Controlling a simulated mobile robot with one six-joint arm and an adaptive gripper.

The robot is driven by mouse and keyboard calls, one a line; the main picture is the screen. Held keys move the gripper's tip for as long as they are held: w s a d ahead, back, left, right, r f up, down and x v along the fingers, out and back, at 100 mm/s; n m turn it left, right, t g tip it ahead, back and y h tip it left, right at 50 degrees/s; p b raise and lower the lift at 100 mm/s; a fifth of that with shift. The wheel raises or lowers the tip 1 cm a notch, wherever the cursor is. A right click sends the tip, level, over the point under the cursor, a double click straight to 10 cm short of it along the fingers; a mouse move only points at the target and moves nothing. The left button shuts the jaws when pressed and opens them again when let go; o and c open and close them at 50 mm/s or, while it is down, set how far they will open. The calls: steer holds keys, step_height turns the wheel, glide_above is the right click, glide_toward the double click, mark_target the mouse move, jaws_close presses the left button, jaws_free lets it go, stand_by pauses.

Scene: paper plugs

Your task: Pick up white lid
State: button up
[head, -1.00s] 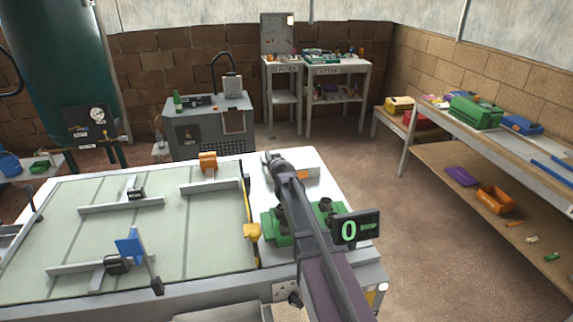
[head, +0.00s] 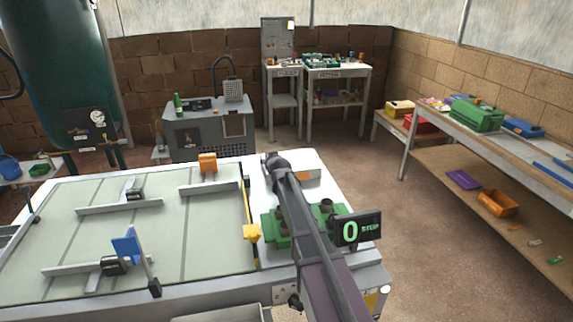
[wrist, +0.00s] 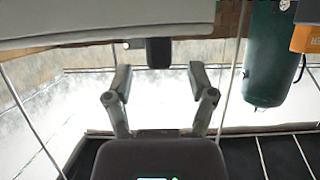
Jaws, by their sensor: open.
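I cannot make out a white lid in either view. My gripper (wrist: 160,80) shows in the wrist view with its two fingers spread wide apart, open and with nothing between the tips. A small dark block (wrist: 158,52) shows beyond the fingertips, below a pale edge; I cannot tell what it is. In the head view my arm reaches over the right part of the white-topped table, and the gripper is hard to make out at its far end.
The table (head: 305,162) carries a pale green panel (head: 100,220), green fixtures (head: 272,228) and a display (head: 357,229) beside my arm. A grey cabinet (head: 190,133) and white shelves (head: 336,73) stand behind. A workbench (head: 535,165) lines the right wall. The floor (head: 430,255) between is clear.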

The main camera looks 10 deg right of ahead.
steer(key=shift+b+x, duration=0.55)
steer(key=shift+x, duration=1.5)
steer(key=shift+r, duration=0.1)
jaws_close()
